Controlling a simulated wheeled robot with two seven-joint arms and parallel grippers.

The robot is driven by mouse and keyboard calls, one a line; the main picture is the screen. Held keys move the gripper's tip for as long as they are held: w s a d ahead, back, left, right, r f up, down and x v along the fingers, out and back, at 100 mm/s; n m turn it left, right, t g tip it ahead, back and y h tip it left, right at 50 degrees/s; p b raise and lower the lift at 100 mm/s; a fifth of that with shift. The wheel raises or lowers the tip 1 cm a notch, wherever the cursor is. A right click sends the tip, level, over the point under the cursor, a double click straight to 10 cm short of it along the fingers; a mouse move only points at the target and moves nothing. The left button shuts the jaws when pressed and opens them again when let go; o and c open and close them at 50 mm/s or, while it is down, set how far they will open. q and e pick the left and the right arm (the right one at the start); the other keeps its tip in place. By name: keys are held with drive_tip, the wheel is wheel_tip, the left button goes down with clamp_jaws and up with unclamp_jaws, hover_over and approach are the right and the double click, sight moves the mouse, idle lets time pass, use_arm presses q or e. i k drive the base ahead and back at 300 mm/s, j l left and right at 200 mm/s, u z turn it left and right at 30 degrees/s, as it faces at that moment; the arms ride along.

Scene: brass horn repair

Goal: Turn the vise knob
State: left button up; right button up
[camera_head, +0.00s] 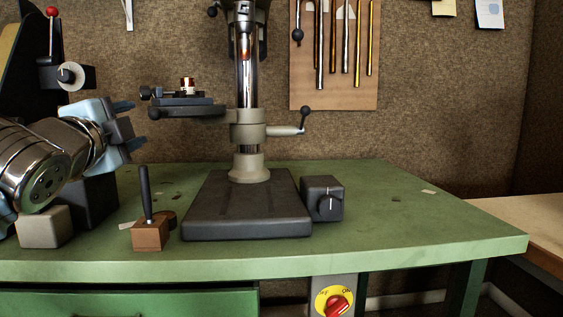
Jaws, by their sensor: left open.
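A small dark vise (185,97) sits on the side arm of the drill press, above the green bench. A round dark knob (146,93) shows at its left end, and another dark knob (154,114) sits lower, at the left end of the arm's plate. I cannot tell for sure which is the vise knob. A small orange-and-white piece (187,85) stands on top of the vise. My left gripper (130,125) is open and empty, left of and slightly below the knobs, its fingers pointing right toward them, apart from them. My right gripper is out of view.
The drill press column (247,100) rises from a dark base plate (247,208), with a handle (292,130) to its right. A black box with a dial (323,198) stands beside the base. A wooden block with a black rod (149,235) stands at front left. The bench's right side is clear.

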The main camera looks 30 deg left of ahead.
sight(145, 93)
drive_tip(key=k+l, duration=0.8)
